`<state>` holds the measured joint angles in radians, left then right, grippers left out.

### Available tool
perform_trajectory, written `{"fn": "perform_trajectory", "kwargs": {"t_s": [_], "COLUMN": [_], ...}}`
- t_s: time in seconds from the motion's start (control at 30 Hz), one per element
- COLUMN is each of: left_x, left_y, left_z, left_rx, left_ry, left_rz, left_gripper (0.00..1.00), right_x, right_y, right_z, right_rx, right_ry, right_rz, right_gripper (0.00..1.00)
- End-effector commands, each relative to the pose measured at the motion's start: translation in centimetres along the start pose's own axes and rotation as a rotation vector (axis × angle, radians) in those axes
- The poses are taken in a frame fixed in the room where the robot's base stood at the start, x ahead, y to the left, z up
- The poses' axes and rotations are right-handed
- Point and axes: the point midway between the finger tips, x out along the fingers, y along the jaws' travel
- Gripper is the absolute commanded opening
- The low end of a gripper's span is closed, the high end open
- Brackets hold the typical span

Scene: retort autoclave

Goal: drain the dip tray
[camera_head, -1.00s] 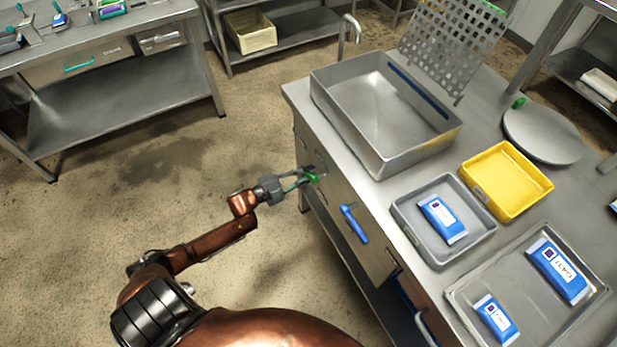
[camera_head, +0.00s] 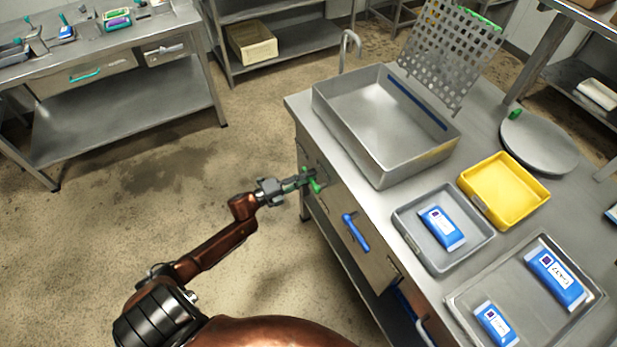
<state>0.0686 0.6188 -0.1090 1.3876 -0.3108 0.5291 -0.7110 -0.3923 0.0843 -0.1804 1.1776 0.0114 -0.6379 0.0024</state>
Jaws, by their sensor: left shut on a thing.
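The dip tray (camera_head: 350,136) is a deep grey metal basin with a blue line on its inner far wall, standing on the steel bench. A green valve handle (camera_head: 313,181) sits on the bench's front face, below the tray. My left gripper (camera_head: 307,182) is shut on the green handle, which it partly hides. No liquid surface can be made out clearly in the tray. My right gripper is not in view.
A blue handle (camera_head: 356,232) is on the bench front, right of my gripper. A yellow tray (camera_head: 503,190), a grey tray (camera_head: 418,247) with a blue packet, and a larger tray (camera_head: 465,305) with two packets fill the bench's near part. A perforated plate (camera_head: 447,52) stands behind the basin.

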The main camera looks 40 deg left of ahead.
Motion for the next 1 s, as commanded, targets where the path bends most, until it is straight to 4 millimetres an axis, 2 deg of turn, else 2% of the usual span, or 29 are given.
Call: {"fn": "perform_trajectory", "kwargs": {"t_s": [0.33,0.37,0.63,0.9,1.0], "left_x": [-0.13,-0.13,-0.06,-0.10,-0.74], "left_y": [0.34,0.33,0.15,0.05,0.12], "left_z": [-0.20,-0.20,-0.10,-0.04,-0.01], "left_rx": [0.009,0.009,0.007,0.006,0.005], "left_ry": [0.003,0.003,0.002,0.001,0.000], "left_rz": [0.006,0.006,0.003,0.001,0.003], "left_gripper": [0.00,0.17,0.35,0.35,0.35], "right_x": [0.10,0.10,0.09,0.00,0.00], "right_y": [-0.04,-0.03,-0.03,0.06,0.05], "right_z": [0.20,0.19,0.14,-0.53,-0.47], "right_rx": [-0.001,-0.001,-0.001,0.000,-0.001], "right_ry": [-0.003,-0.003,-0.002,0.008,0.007], "right_rz": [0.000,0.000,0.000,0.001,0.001], "right_gripper": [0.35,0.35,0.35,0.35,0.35]}}
